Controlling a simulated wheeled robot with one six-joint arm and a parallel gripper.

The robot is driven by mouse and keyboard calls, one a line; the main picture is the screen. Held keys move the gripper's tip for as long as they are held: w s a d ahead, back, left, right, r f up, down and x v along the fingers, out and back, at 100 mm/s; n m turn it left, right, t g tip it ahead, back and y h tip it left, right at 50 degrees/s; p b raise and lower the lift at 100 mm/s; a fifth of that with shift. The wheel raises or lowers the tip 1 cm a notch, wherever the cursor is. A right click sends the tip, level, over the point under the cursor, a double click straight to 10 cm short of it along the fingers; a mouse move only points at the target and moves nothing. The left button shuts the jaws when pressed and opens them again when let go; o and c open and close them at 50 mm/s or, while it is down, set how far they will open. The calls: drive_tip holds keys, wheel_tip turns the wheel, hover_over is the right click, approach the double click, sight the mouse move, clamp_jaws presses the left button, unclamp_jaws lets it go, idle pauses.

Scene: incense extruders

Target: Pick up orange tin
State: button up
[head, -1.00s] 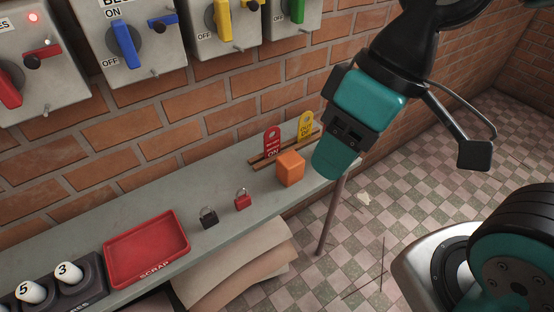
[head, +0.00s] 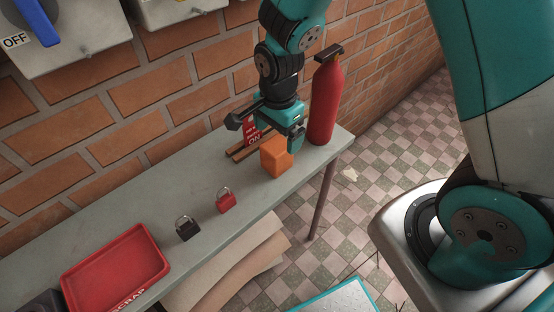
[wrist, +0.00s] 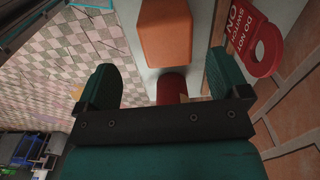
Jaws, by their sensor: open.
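The orange tin (head: 274,159) stands on the grey shelf near its right end. In the wrist view the tin (wrist: 178,32) shows at the top, beyond the fingertips and roughly in line with the gap between them. My gripper (wrist: 163,80) is open, with nothing between its two teal fingers. In the head view my gripper (head: 291,137) is low beside and behind the tin, and a teal finger overlaps the tin's upper right edge. I cannot tell whether it touches. The other finger is largely hidden in the head view.
A red tag (head: 251,131) stands in a wooden rack behind the tin. A red cylinder (head: 324,105) stands right of my gripper. A red padlock (head: 226,201), a black padlock (head: 187,228) and a red scrap tray (head: 118,270) lie leftward. The brick wall (head: 152,100) is close behind.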

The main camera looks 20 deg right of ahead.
sight(277, 145)
drive_tip(key=shift+m, duration=0.3)
drive_tip(key=f, duration=0.5)
drive_tip(key=w+f+p, duration=0.1)
drive_tip(key=f, duration=0.2)
drive_tip(key=shift+d, duration=0.1)
drive_tip(key=c, duration=1.1)
